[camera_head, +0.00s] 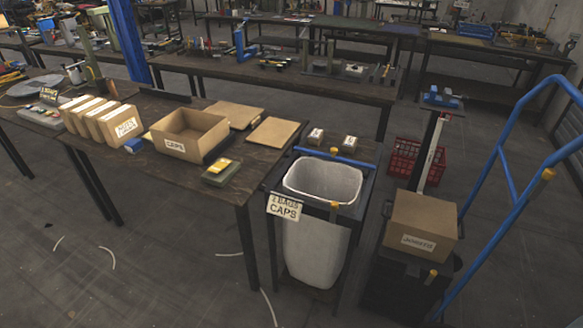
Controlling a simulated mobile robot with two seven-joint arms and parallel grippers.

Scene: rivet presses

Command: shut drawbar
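No part is plainly marked as the drawbar. A blue bar (352,162) with a small yellow piece runs along the back top edge of a dark stand. The stand holds an open white bag (322,235), and a sign (284,207) reading "2 BAGS CAPS" hangs at its front left. At the right, a blue tubular frame (511,190) with yellow pieces rises beside a dark box-like base. I cannot tell which of these is the drawbar, or whether it is open. Neither of my grippers is in view.
A wooden table (225,185) at the left bears an open "CAPS" carton (190,133), several upright packets and flat cardboard. A closed carton (420,226) sits on the dark base (395,275). A red crate (415,162) stands behind.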

